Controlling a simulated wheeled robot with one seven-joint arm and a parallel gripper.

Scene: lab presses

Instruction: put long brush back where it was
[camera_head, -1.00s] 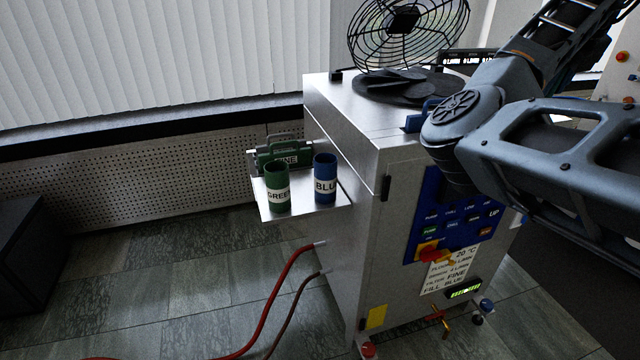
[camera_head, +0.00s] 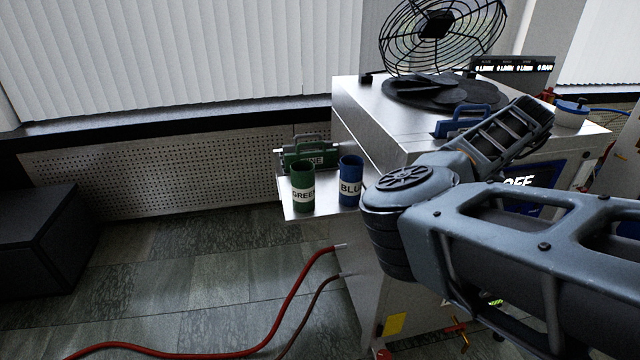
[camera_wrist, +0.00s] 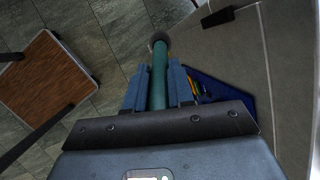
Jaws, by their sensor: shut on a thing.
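In the wrist view, my gripper (camera_wrist: 158,84) is shut on a long green rod with a dark round end (camera_wrist: 159,62), seemingly the long brush. The rod lies between the two blue-grey fingers and points away from the wrist; its bristles cannot be made out. In the head view, my arm reaches across the front of the steel machine, and the gripper and brush do not show. No empty holder for the brush can be clearly told.
The steel machine (camera_head: 370,118) has a side shelf (camera_head: 325,211) with a green cup (camera_head: 303,197) and a blue cup (camera_head: 350,192). Red hose (camera_head: 292,315) crosses the floor. A dark box (camera_head: 40,235) stands left. A wooden-topped piece (camera_wrist: 45,80) shows in the wrist view.

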